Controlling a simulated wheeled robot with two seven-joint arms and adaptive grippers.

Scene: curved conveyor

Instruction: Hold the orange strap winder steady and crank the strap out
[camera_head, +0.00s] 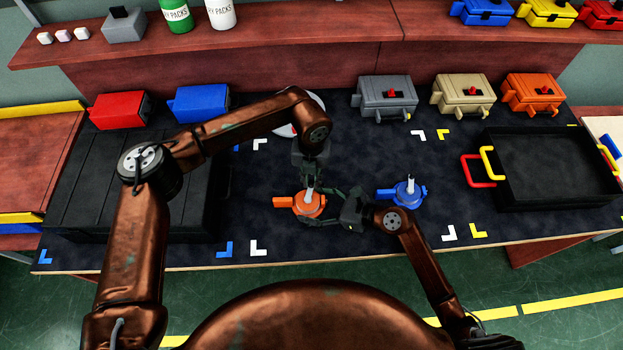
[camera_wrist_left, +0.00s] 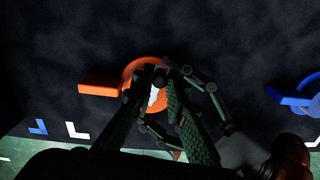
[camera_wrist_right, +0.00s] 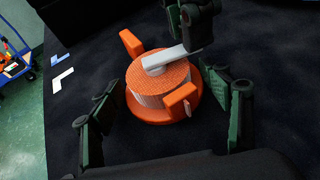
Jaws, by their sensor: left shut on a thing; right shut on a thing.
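The orange strap winder (camera_head: 308,204) stands upright on the dark mat in front of me. Its ribbed orange top, pale drum side and wide orange base show in the right wrist view (camera_wrist_right: 150,76). My right gripper (camera_wrist_right: 163,90) has its fingers on both sides of the winder's round body and is shut on it. A pale grey crank (camera_wrist_right: 165,58) lies across the top. My left gripper (camera_head: 311,184) comes down from above and is shut on the crank's handle end. In the left wrist view its dark fingers (camera_wrist_left: 162,108) partly hide the winder.
A blue winder (camera_head: 408,193) stands just right of my right gripper. A black tray (camera_head: 548,203) with red and yellow handles is at the right, a large black case (camera_head: 130,190) at the left. Several coloured boxes line the back. Bare mat lies in front.

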